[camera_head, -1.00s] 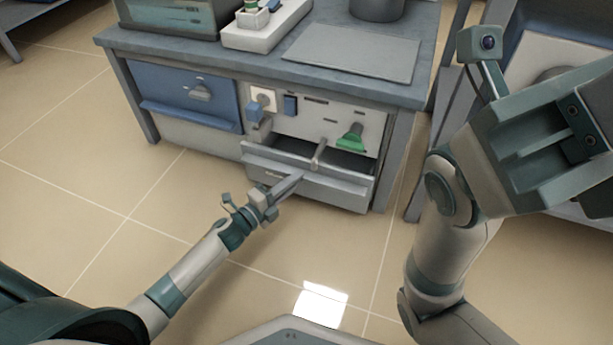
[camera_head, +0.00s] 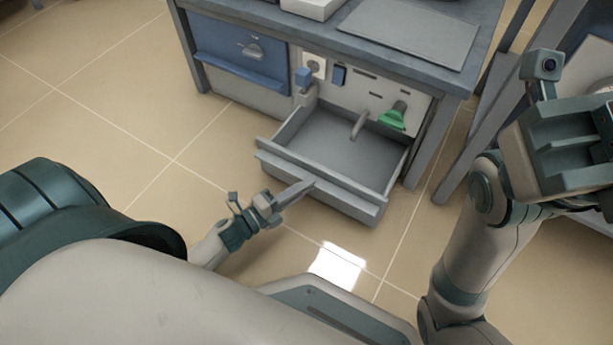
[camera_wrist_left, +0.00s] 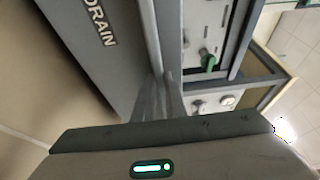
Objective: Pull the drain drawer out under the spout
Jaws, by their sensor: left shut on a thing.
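The grey drain drawer (camera_head: 340,142) stands pulled out from the bench front in the head view, its empty tray showing. The grey spout (camera_head: 359,125) points down over the rear part of the tray, beside the green handle (camera_head: 392,116). My left gripper (camera_head: 305,187) is shut on the drawer's front edge. In the left wrist view the drawer front with the word DRAIN (camera_wrist_left: 101,22) is close to the fingers (camera_wrist_left: 160,98). My right gripper (camera_head: 578,140) is raised at the right, clear of the drawer; its fingertips are not clear enough to judge.
The bench (camera_head: 330,22) carries a flat grey plate (camera_head: 412,30). A blue panel with a knob (camera_head: 240,55) is left of the drawer. Blue valve parts (camera_head: 303,80) sit above its left side. Tiled floor in front of the drawer is clear.

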